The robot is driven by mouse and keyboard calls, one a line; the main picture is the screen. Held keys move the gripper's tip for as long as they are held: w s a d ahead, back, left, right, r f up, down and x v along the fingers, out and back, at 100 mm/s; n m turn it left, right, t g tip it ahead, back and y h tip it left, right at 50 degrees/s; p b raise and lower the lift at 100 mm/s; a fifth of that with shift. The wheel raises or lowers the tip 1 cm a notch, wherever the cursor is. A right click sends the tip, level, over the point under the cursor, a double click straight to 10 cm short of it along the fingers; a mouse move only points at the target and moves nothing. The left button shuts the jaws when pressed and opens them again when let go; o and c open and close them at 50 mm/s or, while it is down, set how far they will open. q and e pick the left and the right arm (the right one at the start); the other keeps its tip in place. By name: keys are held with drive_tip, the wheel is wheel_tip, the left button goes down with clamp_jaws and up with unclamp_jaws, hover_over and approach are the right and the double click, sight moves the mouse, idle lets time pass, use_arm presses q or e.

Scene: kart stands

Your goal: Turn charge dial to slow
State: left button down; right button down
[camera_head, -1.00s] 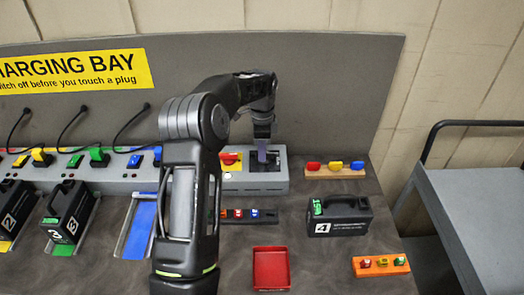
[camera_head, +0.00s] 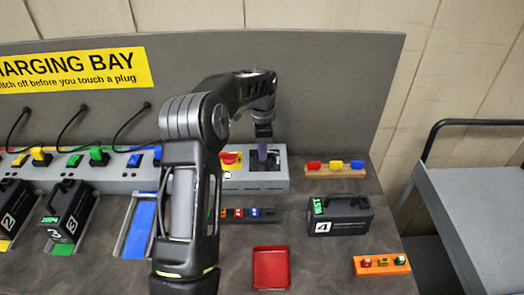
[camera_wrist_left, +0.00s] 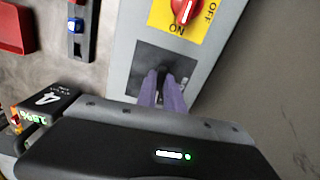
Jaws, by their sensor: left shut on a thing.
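The charge dial (camera_wrist_left: 161,72) is a small dark knob on a black plate, partly hidden by my fingers in the left wrist view. The plate (camera_head: 280,159) is at the right end of the grey charging unit (camera_head: 270,184). My left gripper (camera_head: 262,157) has its purple fingers down at the plate. They also show in the left wrist view (camera_wrist_left: 168,92), shut on the dial. The dial's markings, and so its setting, cannot be read. My right gripper is not in view.
A red ON/OFF switch (camera_wrist_left: 184,8) on a yellow plate is right beside the dial. Black battery 4 (camera_head: 340,217), a red tray (camera_head: 271,268) and an orange block (camera_head: 381,265) stand in front. A grey cart (camera_head: 475,215) is at the right.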

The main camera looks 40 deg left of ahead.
use_arm(q)
drive_tip(key=n+b, duration=0.1)
drive_tip(key=n, duration=0.2)
drive_tip(key=shift+s+d+n, duration=0.1)
drive_tip(key=shift+n, duration=0.2)
drive_tip(key=n, duration=0.2)
drive_tip(key=n+b, duration=0.1)
drive_tip(key=n, duration=0.1)
drive_tip(key=shift+d+n, duration=0.2)
drive_tip(key=shift+n, duration=0.1)
drive_tip(key=n, duration=0.4)
drive_tip(key=shift+d+n, duration=0.15)
drive_tip(key=shift+n, duration=0.15)
drive_tip(key=shift+d+n+b, duration=0.1)
drive_tip(key=shift+n+b, duration=0.2)
drive_tip(key=shift+n, duration=1.7)
drive_tip(key=c, duration=1.5)
unclamp_jaws()
drive_tip(key=shift+o, duration=0.2)
drive_tip(key=shift+r, duration=0.15)
